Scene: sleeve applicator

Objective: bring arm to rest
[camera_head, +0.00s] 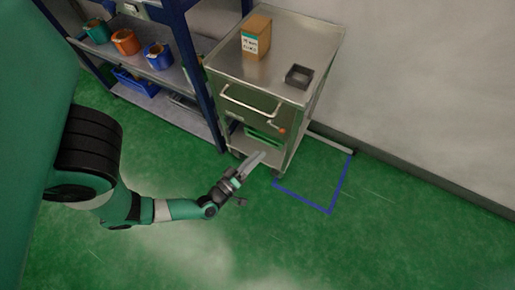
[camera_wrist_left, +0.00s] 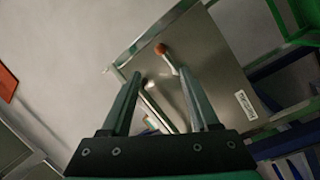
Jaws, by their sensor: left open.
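My left arm comes in from the left side of the head view. Its gripper (camera_head: 252,164) is over the green floor, in front of the lower part of a metal cart (camera_head: 283,48). In the left wrist view the two fingers of the left gripper (camera_wrist_left: 160,76) stand apart with nothing between them. Beyond them the cart's metal front (camera_wrist_left: 222,88) with an orange knob (camera_wrist_left: 160,49) fills the middle of that view. I cannot tell the exact gap between fingertips and cart. My right gripper is not in view.
A brown box (camera_head: 256,36) and a small dark square tray (camera_head: 299,76) are on the cart top. A blue-framed shelf (camera_head: 196,82) with coloured containers is left of the cart. Blue tape (camera_head: 328,211) marks the floor at right. The floor in front is clear.

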